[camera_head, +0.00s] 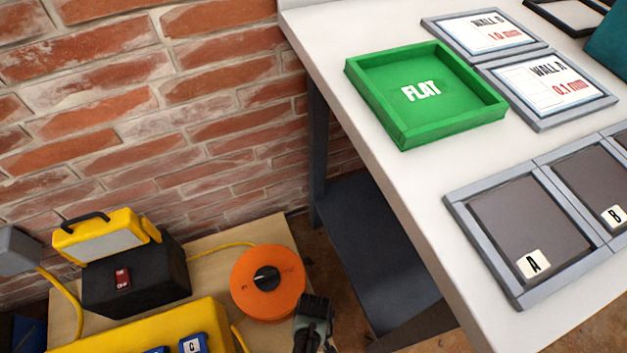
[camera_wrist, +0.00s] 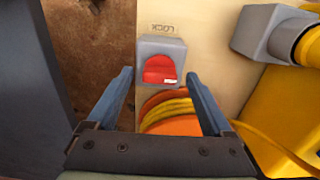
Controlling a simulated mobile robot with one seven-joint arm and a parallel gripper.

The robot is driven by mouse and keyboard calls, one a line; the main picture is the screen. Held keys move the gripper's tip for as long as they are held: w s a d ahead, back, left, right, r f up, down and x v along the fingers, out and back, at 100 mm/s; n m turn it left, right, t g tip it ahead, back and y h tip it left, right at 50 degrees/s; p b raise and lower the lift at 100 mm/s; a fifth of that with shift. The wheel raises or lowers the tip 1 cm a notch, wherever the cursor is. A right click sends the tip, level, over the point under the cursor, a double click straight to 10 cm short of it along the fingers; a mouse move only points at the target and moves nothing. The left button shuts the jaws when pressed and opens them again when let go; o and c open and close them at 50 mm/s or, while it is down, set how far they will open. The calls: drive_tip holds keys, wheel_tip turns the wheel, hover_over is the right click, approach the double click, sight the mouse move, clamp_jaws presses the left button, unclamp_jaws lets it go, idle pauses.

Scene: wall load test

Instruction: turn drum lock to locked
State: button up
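The cable drum (camera_head: 267,284) is orange with a black knob on its face, and stands on a light wooden board. In the wrist view its orange rim (camera_wrist: 175,127) and yellow cable show low between my fingers. Just above it sits a grey box with a red rounded switch (camera_wrist: 160,70), which bears a small white mark; small lettering above it appears to read LOCK upside down. My gripper (camera_wrist: 159,75) is open and empty, its two fingers either side of the red switch in that view. I cannot tell the gap in depth. In the head view my gripper (camera_head: 314,305) is right of the drum.
A black box (camera_head: 135,285) with a yellow lamp and red switch stands left of the drum, near a yellow case (camera_head: 205,320). The white table (camera_head: 400,180) with a green FLAT tray (camera_head: 400,130) is on the right. A brick wall (camera_head: 150,120) is behind.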

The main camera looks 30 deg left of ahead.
wheel_tip(320, 180, up, 13)
drive_tip(key=p, duration=0.8)
